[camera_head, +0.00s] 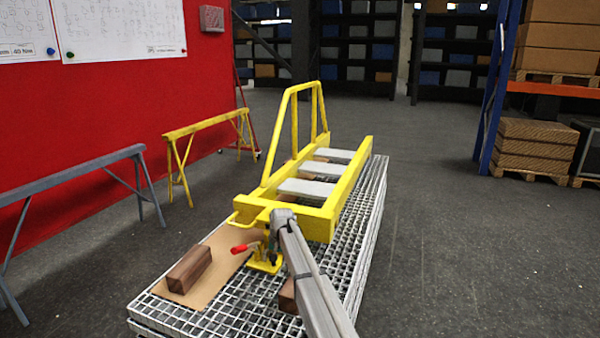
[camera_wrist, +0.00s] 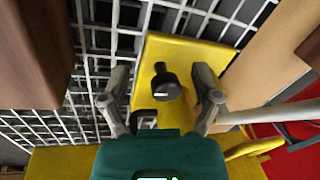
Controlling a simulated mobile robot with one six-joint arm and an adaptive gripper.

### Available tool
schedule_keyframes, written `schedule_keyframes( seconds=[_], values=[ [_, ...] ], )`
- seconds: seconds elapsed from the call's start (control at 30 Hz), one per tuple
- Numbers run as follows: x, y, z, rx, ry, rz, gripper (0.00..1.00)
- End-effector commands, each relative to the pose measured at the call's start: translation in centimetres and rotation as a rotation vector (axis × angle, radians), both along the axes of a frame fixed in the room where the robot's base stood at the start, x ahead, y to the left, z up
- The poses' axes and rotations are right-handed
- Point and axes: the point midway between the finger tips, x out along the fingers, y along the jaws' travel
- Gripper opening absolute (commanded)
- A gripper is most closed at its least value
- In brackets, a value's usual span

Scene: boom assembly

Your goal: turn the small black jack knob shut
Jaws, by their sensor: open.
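The small black jack knob (camera_wrist: 165,86) sits between my open fingers in the wrist view, apart from both. It has a pale mark on its face. Behind it is the jack's yellow base plate (camera_wrist: 187,52). My gripper (camera_wrist: 160,78) is open and empty around the knob. In the head view the yellow jack (camera_head: 264,266) stands on the grating under the near end of the yellow boom frame (camera_head: 322,222). A red handle (camera_head: 240,249) sticks out to its left. My arm hides much of the jack, and the knob cannot be made out there.
A brown wooden block (camera_head: 189,269) lies on a cardboard sheet (camera_head: 216,262) left of the jack. Another block (camera_head: 287,296) is partly behind my arm. The metal grating (camera_head: 228,318) carries all this. Yellow (camera_head: 178,165) and grey (camera_head: 75,178) trestles stand left.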

Motion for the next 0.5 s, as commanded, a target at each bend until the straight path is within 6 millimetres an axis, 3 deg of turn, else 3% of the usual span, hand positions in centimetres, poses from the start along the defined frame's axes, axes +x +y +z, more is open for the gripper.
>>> schedule_keyframes(
  seconds=[0.03, 0.1, 0.33, 0.5],
  values=[
    [-1.8, -0.5, 0.7, 0.045, -0.017, -0.017, 0.81],
    [-3.1, -0.8, 1.4, 0.109, -0.04, -0.041, 0.81],
    [-6.2, -1.6, 3.4, 0.273, -0.102, -0.117, 0.81],
    [-8.7, -3.3, 4.0, 0.312, -0.118, -0.145, 0.81]
  ],
)
